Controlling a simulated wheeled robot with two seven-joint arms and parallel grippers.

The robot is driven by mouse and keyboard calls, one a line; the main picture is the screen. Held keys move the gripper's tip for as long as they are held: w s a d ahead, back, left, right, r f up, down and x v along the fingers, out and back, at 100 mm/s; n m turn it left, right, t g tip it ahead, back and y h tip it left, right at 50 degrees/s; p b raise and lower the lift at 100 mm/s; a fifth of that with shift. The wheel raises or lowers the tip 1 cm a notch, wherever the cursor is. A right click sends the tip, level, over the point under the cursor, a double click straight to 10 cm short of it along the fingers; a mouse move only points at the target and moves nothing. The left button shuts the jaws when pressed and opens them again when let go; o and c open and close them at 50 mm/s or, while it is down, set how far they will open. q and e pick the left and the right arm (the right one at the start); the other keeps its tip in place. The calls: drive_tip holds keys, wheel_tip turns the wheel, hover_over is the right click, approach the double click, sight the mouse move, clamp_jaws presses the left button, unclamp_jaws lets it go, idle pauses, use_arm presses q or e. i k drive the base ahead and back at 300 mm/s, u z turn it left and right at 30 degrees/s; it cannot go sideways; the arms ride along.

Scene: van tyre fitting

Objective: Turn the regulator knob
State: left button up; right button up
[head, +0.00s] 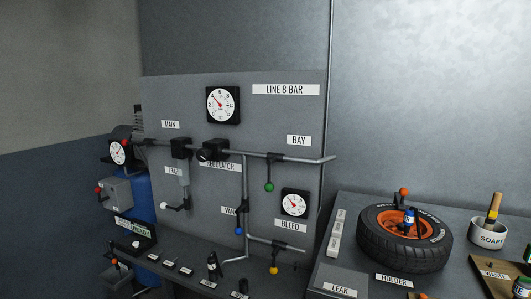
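The regulator knob (206,155) is a dark, round part on the grey pipe of the upright panel (285,120), left of its middle. It sits just above the REGULATOR label (221,166), part of which is covered. How far the knob is turned is too small to tell. A large white dial gauge (221,105) is mounted above it, with its needle pointing to the upper left. Neither of my grippers shows in the head view.
A green-handled valve (269,187), a blue-handled one (239,231) and a smaller gauge (295,203) are right of the knob. A blue tank (137,190) stands left. A tyre (405,239) lies on the right bench. Small bottles and labels line the lower shelf.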

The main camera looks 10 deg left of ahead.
sight(204, 154)
drive_tip(key=z, duration=0.3)
drive_tip(key=i, duration=1.35)
drive_tip(key=u, duration=1)
